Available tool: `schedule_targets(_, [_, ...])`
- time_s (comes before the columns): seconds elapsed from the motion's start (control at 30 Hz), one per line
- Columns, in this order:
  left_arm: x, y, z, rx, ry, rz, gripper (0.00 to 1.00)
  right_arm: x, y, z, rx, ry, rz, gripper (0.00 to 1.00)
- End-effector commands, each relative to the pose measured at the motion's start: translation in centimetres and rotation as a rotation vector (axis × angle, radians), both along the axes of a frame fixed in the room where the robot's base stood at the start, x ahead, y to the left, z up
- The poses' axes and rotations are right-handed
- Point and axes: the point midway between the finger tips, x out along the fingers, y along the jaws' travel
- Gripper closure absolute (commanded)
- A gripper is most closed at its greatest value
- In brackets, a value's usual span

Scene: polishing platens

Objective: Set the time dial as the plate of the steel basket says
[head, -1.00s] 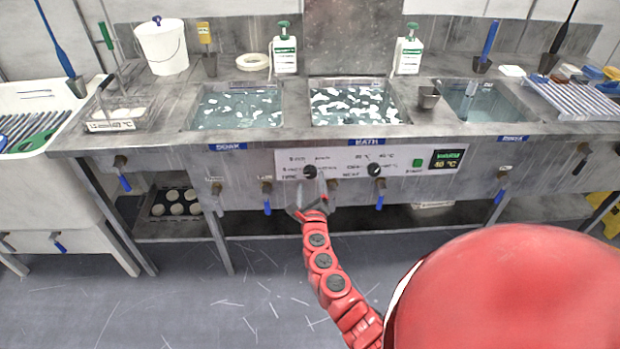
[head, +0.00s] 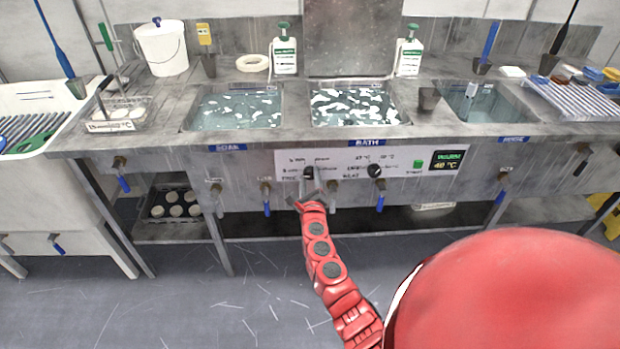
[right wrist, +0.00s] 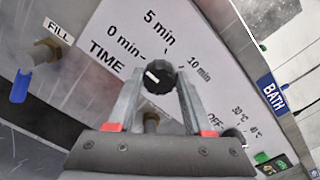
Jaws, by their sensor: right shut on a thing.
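The black time dial (head: 309,172) sits on the left of the white control panel (head: 345,163). In the right wrist view the dial (right wrist: 160,78) has a white mark on its upper-left part, toward the "0 min" side; "5 min" and "10 min" are also printed around it. My right gripper (head: 310,188) is shut on the dial, with one finger on each side of it in the right wrist view (right wrist: 159,88). The steel basket (head: 136,106) stands on the counter at the left. Its plate (head: 110,126) ends in "°C", but the rest is too small to read. My left gripper is out of view.
A second black dial (head: 375,170), a green button (head: 418,164) and a display (head: 448,160) reading "40 °C" are farther right. Valves with blue levers, such as one at the fill outlet (right wrist: 20,85), stick out beside the panel. Three basins line the counter above.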

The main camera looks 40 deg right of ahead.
Motion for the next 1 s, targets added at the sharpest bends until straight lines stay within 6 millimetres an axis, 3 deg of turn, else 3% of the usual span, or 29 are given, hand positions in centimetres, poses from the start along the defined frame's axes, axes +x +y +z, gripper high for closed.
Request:
schedule_targets(0.03, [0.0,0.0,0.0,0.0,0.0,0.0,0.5,0.0,0.03,-0.02,0.0,0.001,0.001,0.89])
schedule_targets(0.1, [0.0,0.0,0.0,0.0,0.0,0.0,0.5,0.0,0.02,-0.03,0.0,0.001,0.001,1.0])
schedule_targets(0.57, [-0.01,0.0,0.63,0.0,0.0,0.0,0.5,0.13,0.29,0.18,0.082,-0.05,0.008,1.0])
schedule_targets(1.0, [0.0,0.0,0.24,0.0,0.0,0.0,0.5,0.0,-0.01,-0.01,0.407,-0.252,0.003,1.0])
